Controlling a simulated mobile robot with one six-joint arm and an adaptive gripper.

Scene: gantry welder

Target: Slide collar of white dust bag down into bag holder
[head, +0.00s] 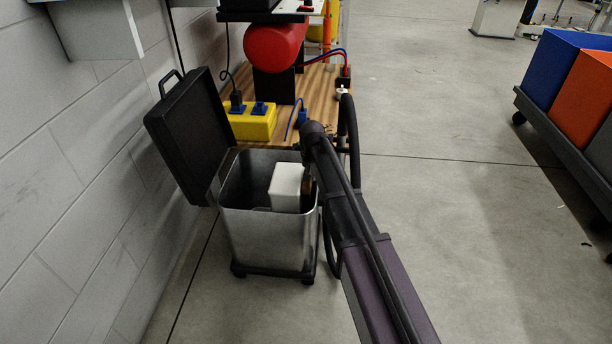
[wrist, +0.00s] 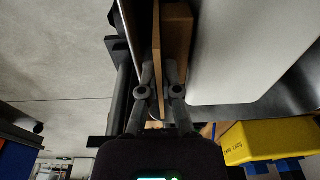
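The white dust bag (head: 287,187) is a pale box shape inside the open metal bin (head: 262,238). In the wrist view the white bag (wrist: 235,45) fills the upper right. Its brown cardboard collar (wrist: 176,45) stands on edge along the bag's left side; a sliver of it shows in the head view (head: 307,187). My gripper (wrist: 158,68) reaches down into the bin, its fingers converging on either side of the collar's thin brown plate, apparently gripping it. In the head view my arm hides the fingertips. The bag holder cannot be made out clearly; dark parts lie left of the collar.
The bin's black lid (head: 190,138) stands open at the left, near the grey block wall (head: 70,180). A yellow power box (head: 252,122) and a red tank (head: 275,47) are behind on the wooden deck (head: 312,90). A black hose (head: 351,140) runs beside my arm.

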